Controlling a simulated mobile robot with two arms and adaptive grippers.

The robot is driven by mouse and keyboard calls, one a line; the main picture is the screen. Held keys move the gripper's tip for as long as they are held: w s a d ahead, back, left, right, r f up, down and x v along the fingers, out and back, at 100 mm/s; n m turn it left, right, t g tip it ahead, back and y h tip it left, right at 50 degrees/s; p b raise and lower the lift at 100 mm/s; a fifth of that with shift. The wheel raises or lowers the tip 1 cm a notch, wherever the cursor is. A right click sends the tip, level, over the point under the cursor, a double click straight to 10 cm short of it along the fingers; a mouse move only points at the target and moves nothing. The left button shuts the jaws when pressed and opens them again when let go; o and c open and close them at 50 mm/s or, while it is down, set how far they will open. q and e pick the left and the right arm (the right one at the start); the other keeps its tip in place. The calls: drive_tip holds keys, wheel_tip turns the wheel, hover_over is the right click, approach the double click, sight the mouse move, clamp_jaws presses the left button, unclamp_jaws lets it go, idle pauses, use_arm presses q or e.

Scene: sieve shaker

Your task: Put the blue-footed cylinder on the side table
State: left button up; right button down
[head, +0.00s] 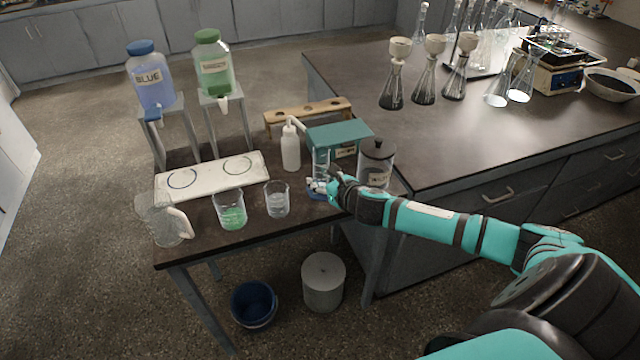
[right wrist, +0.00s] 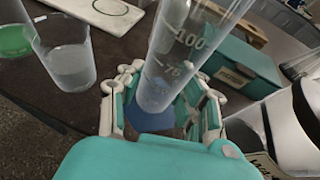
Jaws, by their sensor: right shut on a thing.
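The blue-footed cylinder (head: 320,163) is a clear graduated cylinder, upright in the head view at the right part of the dark side table (head: 192,245). My right gripper (head: 325,187) is shut around its lower part. In the right wrist view, the cylinder (right wrist: 178,60) stands between the fingers of the right gripper (right wrist: 160,105), with its blue foot (right wrist: 150,118) below them. The foot is at the tabletop or just above it; I cannot tell if it touches. My left gripper is out of view.
Close by stand a glass beaker (head: 277,202), a white wash bottle (head: 290,150), a teal box (head: 340,137) and a dark-lidded jar (head: 376,165). A green-liquid beaker (head: 231,212) and a pitcher (head: 163,222) stand farther left. The big bench (head: 440,140) adjoins at right.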

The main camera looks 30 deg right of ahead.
drive_tip(key=shift+w+d, duration=0.15)
drive_tip(key=shift+w, duration=0.4)
drive_tip(key=shift+w+f, duration=0.1)
drive_tip(key=shift+f, duration=1.75)
drive_tip(key=shift+f, duration=0.15)
drive_tip(key=c, duration=0.9)
unclamp_jaws()
